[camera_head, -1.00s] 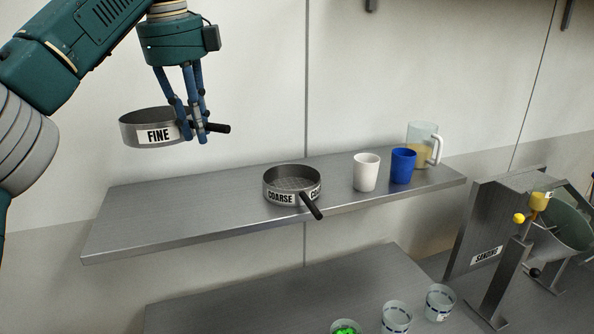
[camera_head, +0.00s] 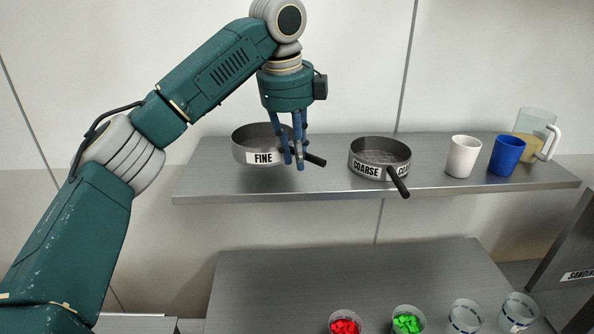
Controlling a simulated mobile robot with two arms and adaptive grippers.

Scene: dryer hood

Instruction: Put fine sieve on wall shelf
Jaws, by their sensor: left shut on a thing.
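The fine sieve (camera_head: 245,148) is a round grey pan with a black handle and a "FINE" label. My left gripper (camera_head: 298,165) points down and is shut on it near the handle (camera_head: 316,160). The sieve is over the left part of the grey wall shelf (camera_head: 215,185), left of the coarse sieve. I cannot tell whether its base touches the shelf or hangs slightly above it. The gripper's fingers hide part of the sieve's right side. My right gripper is not in view.
The coarse sieve (camera_head: 366,158) sits mid-shelf, its handle over the front edge. A white cup (camera_head: 463,157), a blue cup (camera_head: 507,156) and a jug (camera_head: 533,135) stand to the right. Below is a counter (camera_head: 300,280) with several clear cups, one holding red pieces (camera_head: 344,327), one green (camera_head: 408,323).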

